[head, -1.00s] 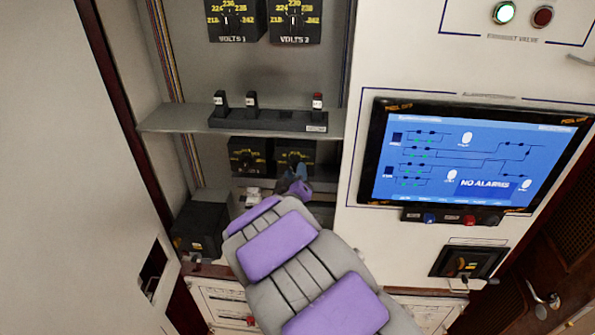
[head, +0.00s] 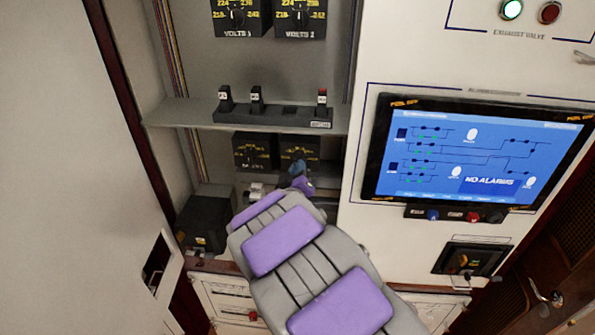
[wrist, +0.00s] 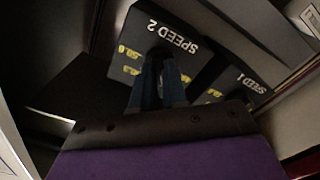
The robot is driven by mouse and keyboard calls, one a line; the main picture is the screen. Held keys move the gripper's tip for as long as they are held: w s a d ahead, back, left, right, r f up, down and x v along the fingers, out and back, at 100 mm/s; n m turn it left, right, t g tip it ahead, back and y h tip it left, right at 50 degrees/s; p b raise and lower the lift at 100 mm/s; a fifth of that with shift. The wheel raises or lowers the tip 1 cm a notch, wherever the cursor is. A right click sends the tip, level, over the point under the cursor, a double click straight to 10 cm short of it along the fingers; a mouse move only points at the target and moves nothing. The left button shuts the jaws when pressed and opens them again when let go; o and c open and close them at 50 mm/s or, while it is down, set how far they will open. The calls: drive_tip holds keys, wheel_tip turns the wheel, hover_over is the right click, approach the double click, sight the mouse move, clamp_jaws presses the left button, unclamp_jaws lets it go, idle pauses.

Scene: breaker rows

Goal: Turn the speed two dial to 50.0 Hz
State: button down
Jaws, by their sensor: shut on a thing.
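The speed two dial's black box, lettered SPEED 2 (wrist: 165,32), fills the upper middle of the wrist view, upside down, with yellow scale numbers. In the head view this dial box (head: 314,148) sits below the shelf, on the right of a pair. My gripper (wrist: 158,62) is shut on the dial's dark knob, with its fingers over the front of the box. In the head view my gripper (head: 298,172) reaches up to the dial. The fingers hide most of the knob and its pointer, so the setting cannot be read.
The speed one dial box (wrist: 240,84) is beside it, and also shows in the head view (head: 254,152). A shelf (head: 180,112) with a switch strip (head: 272,117) juts out above. A black box (head: 203,222) stands at lower left. A screen (head: 470,155) is at right.

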drive_tip(key=shift+f, duration=0.35)
drive_tip(key=shift+f+m+b, duration=0.1)
drive_tip(key=shift+m+b, duration=3.45)
drive_tip(key=shift+m, duration=0.15)
drive_tip(key=c, duration=1.2)
unclamp_jaws()
drive_tip(key=shift+a, duration=0.2)
drive_tip(key=shift+o, duration=0.2)
drive_tip(key=shift+r, duration=0.25)
drive_tip(key=shift+d, duration=0.1)
